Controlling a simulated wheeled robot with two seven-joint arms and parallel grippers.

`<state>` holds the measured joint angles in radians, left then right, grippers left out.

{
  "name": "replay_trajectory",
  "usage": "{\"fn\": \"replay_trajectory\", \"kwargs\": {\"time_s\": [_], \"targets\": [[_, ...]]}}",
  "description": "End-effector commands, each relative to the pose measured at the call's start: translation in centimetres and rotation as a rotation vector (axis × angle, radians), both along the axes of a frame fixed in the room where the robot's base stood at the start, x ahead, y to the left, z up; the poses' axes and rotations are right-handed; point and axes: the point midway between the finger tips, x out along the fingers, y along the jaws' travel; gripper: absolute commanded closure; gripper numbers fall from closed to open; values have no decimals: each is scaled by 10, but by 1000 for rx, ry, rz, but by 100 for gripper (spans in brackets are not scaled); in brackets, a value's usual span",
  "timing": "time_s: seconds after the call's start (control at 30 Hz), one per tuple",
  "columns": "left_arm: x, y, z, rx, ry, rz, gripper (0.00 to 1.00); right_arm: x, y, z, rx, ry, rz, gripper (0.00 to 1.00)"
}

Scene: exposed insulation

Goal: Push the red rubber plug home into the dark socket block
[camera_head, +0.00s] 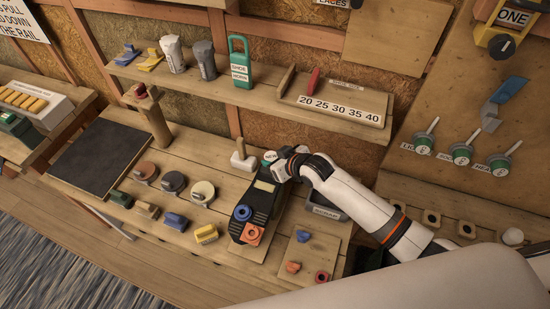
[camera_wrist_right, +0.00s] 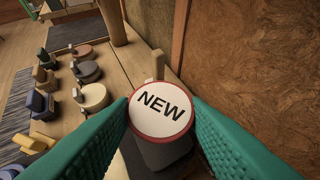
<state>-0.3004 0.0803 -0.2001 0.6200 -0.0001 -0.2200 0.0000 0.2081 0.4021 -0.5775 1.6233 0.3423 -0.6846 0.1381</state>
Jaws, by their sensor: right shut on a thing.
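My right gripper (camera_head: 277,160) is shut on a round disc (camera_wrist_right: 161,108) with a white face marked NEW and a red rim. The disc sits between the teal finger pads in the right wrist view. In the head view, the gripper is above the far end of a long dark block (camera_head: 264,205). A blue ring piece (camera_head: 242,212) and an orange ring piece (camera_head: 252,234) sit at its near end. A red ring-shaped piece (camera_head: 321,277) is on a small board at the right. I cannot tell which piece is the red plug. My left gripper is not in view.
A grey tray (camera_head: 326,207) lies to the right. Several round lidded pieces (camera_head: 173,182) and coloured blocks (camera_head: 206,234) are on the bench's left. A shelf (camera_head: 200,84) runs behind.

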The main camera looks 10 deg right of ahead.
Motion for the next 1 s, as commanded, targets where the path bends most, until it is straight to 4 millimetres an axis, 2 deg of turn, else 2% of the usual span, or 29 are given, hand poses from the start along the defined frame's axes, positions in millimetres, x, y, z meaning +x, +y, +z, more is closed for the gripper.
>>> {"fn": "replay_trajectory", "kwargs": {"time_s": [1.0], "targets": [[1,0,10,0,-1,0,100,0,0,1,0,0,5,90]]}}
